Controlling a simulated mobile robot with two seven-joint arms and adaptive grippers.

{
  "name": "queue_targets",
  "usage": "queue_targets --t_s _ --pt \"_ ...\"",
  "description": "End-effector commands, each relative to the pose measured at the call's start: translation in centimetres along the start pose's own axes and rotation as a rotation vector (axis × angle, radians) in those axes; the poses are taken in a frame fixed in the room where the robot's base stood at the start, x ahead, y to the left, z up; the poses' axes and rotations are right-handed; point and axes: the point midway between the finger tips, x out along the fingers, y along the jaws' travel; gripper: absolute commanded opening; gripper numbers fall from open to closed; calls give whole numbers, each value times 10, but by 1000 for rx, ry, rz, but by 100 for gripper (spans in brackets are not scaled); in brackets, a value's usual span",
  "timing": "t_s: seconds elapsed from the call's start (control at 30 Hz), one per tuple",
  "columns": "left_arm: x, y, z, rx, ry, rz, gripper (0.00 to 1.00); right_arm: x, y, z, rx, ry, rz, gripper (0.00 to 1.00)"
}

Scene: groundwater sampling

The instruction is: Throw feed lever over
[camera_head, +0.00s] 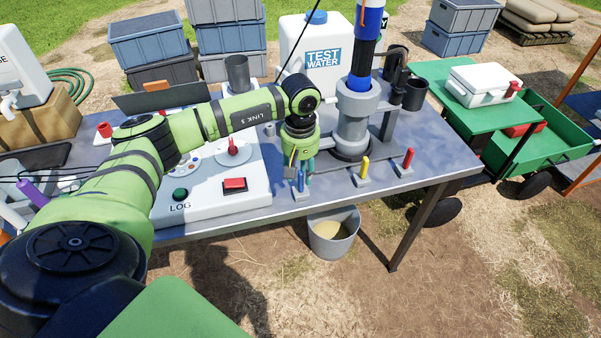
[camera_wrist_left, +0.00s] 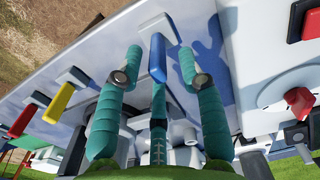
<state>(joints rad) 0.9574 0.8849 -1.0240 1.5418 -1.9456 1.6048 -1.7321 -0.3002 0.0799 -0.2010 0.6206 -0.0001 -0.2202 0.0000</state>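Three small levers on grey bases stand near the table's front edge: blue (camera_head: 300,181), yellow (camera_head: 364,167) and red (camera_head: 407,160). I cannot read which one is the feed lever. My left gripper (camera_head: 304,167) points down at the blue lever. In the left wrist view, the teal fingers of the left gripper (camera_wrist_left: 160,56) are spread apart, with the blue lever (camera_wrist_left: 158,58) between them and a gap on either side. The yellow lever (camera_wrist_left: 60,101) and red lever (camera_wrist_left: 22,120) stand off to the left there. My right gripper is not in view.
A white control panel (camera_head: 215,206) with a red switch and a dial lies left of the levers. A grey pump stand with a blue-and-white tube (camera_head: 369,20) rises behind them. A bucket (camera_head: 334,235) stands below the table edge. A green cart (camera_head: 540,150) is at right.

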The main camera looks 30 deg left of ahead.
Motion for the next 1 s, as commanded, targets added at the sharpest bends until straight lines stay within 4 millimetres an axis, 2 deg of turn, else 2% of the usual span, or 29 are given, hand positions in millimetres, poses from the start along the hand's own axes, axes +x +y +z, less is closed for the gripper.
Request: queue_targets --t_s 0.03,0.07,0.1,0.13,0.17,0.37,0.7,1.0 --pt "0 0 0 0 0 0 39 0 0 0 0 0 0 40" --pt "0 0 0 0 0 0 27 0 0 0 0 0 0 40" --pt "0 0 0 0 0 0 11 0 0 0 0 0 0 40" --pt "0 0 0 0 0 0 2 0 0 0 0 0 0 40" --pt "0 0 0 -1 0 -1 0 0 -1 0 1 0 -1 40" --pt "1 1 -1 -1 1 -10 0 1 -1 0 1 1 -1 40" --pt "15 33 0 0 1 -179 1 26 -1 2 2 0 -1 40" --pt "11 36 -1 -2 4 -198 3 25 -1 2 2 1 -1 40"
